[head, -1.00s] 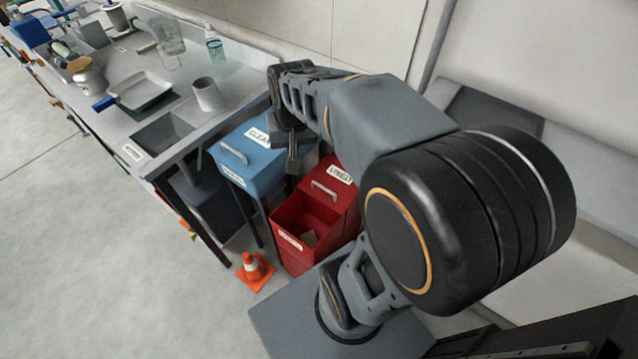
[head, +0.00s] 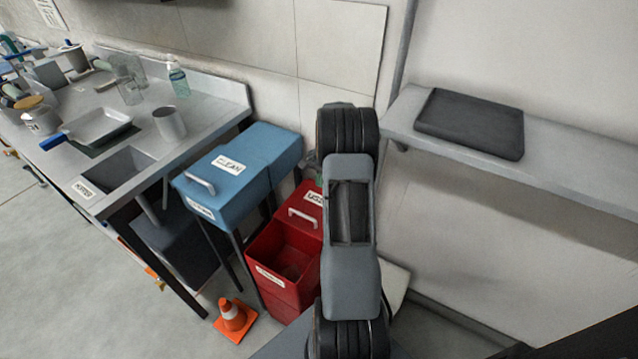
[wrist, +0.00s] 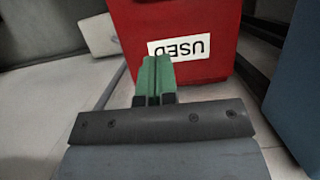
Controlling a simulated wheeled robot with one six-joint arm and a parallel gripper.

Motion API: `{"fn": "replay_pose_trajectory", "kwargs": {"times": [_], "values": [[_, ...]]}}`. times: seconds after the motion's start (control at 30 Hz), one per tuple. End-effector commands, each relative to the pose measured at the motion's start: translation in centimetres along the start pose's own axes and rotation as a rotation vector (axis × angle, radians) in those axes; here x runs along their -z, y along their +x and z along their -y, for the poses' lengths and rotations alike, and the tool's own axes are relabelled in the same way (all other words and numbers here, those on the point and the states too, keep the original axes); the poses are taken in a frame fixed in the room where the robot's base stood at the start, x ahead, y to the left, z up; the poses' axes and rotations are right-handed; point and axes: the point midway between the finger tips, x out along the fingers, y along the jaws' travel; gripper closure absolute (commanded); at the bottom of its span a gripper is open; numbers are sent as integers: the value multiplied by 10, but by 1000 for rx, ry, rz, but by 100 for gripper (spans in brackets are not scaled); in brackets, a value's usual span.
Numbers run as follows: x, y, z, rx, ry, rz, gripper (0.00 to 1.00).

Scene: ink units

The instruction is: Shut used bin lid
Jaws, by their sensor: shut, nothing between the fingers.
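The red used bin (head: 283,300) stands on the floor, with its front top open and its inside showing. Its red lid (head: 297,212) lies over the back part, with a grey handle and a USED label partly hidden by my arm. In the wrist view, the red surface with the USED label (wrist: 180,48) fills the top middle, upside down. My gripper (wrist: 153,62) has its green fingers together and empty, just below that label in the picture. I cannot tell whether they touch it. In the head view my gripper is mostly hidden behind my arm.
A blue CLEAN bin (head: 238,175) with its lid shut stands left of the red bin. An orange cone (head: 235,317) is on the floor in front. A grey shelf (head: 560,165) with a dark flat item (head: 470,123) is on the right. The sink bench (head: 215,100) is on the left.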

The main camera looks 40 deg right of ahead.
Motion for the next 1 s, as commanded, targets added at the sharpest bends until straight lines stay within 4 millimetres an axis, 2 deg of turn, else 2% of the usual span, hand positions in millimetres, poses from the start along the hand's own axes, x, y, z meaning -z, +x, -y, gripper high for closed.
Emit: {"fn": "replay_pose_trajectory", "kwargs": {"times": [0.2,0.4,0.5,0.7,1.0], "values": [[0,44,0,-2,-2,3,100],[-2,76,0,-2,-3,1,100],[-16,81,0,-1,-4,0,100],[-31,89,0,-1,-4,-1,100],[-36,91,0,0,-3,-2,100]]}}
